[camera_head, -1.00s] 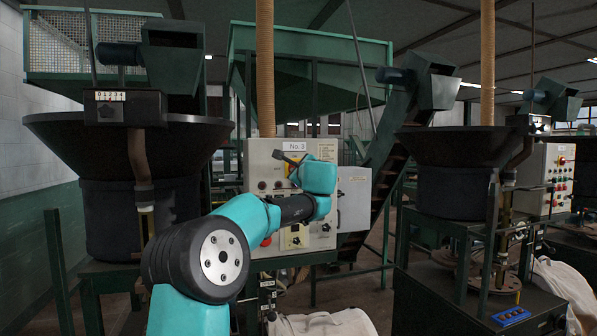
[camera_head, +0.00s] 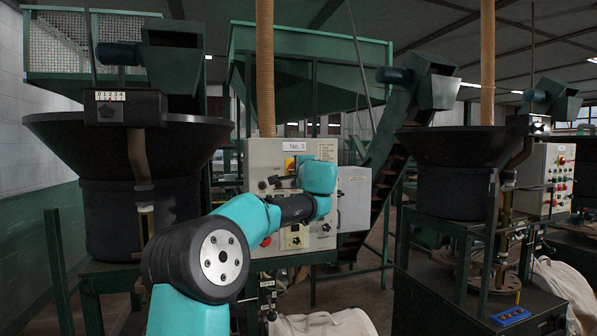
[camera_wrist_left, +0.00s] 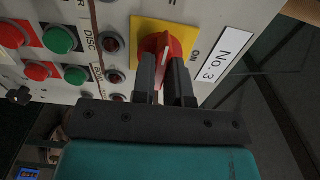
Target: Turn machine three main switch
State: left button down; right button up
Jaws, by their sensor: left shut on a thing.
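The No. 3 machine's control panel (camera_head: 262,155) stands in the middle of the head view, with a white "No. 3" label. Its main switch is a red knob (camera_wrist_left: 166,48) on a yellow plate (camera_wrist_left: 143,27), with "ON" printed beside the plate in the left wrist view. The yellow plate also shows in the head view (camera_head: 290,163). My left gripper (camera_wrist_left: 163,68) is shut on the red knob, one finger on each side. In the head view the gripper (camera_head: 272,182) is small and dark against the panel. My right gripper is not in view.
Red and green push buttons (camera_wrist_left: 60,39) sit beside the switch in the left wrist view. A grey box (camera_head: 354,200) adjoins the panel on the right. Dark hoppers (camera_head: 130,150) stand to the left and right, and a beige hose (camera_head: 265,70) hangs above the panel.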

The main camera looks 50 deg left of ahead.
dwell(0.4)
pick_arm(q)
jog(key=c, duration=1.1)
grip_release()
jog(key=shift+c, duration=0.2)
jog(key=v, duration=1.7)
jog(key=shift+s, duration=0.25)
jog(key=shift+d, duration=0.15)
